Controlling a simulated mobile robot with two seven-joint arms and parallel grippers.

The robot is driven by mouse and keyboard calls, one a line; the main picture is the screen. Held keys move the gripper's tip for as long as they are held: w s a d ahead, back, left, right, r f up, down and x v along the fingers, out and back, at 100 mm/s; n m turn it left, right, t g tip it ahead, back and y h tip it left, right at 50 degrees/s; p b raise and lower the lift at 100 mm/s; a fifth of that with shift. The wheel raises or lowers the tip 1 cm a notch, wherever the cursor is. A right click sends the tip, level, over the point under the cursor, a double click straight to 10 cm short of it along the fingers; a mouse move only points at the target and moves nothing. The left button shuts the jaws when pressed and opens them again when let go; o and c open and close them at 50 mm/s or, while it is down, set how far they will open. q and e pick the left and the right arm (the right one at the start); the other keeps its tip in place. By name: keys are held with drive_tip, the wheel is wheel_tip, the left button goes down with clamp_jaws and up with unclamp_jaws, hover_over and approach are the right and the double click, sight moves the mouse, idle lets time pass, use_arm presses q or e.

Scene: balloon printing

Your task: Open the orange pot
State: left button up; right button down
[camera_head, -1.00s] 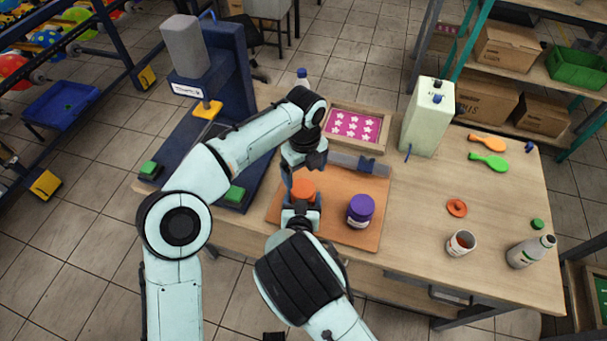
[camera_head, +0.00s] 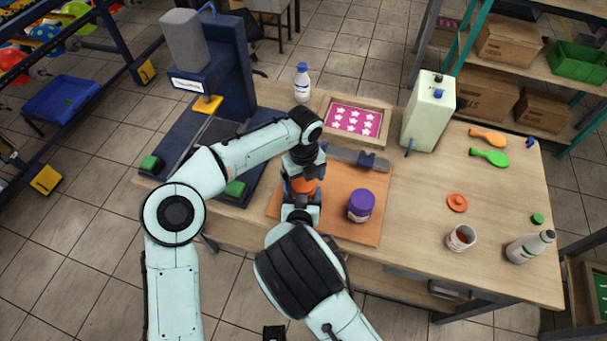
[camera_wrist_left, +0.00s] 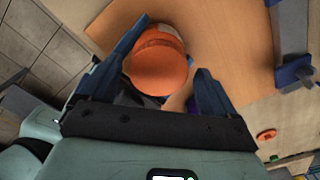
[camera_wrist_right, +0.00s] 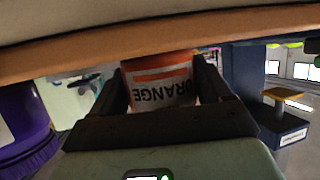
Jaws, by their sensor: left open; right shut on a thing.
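The orange pot has an orange lid, which shows in the head view (camera_head: 303,186) and in the left wrist view (camera_wrist_left: 158,68). Its white label reading "ORANGE" (camera_wrist_right: 162,90) shows in the right wrist view. My right gripper (camera_head: 300,208) is shut on the pot's body from the near side. My left gripper (camera_head: 303,172) is open above the pot. In the left wrist view its fingers (camera_wrist_left: 168,62) stand on either side of the lid, apart from it on the right. The pot's body is mostly hidden in the head view.
A purple pot (camera_head: 360,206) stands close on the right on the brown board (camera_head: 345,235). A pink star-patterned screen frame (camera_head: 354,120) lies behind. An orange-red lid (camera_head: 457,202) and open cup (camera_head: 461,238) are on the right. The press (camera_head: 230,80) stands left.

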use_arm(q)
drive_tip(key=c, duration=1.1)
drive_tip(key=n, duration=0.3)
use_arm(e)
drive_tip(key=shift+a, duration=0.1)
use_arm(q)
drive_tip(key=o, duration=1.1)
drive_tip(key=shift+o, duration=0.3)
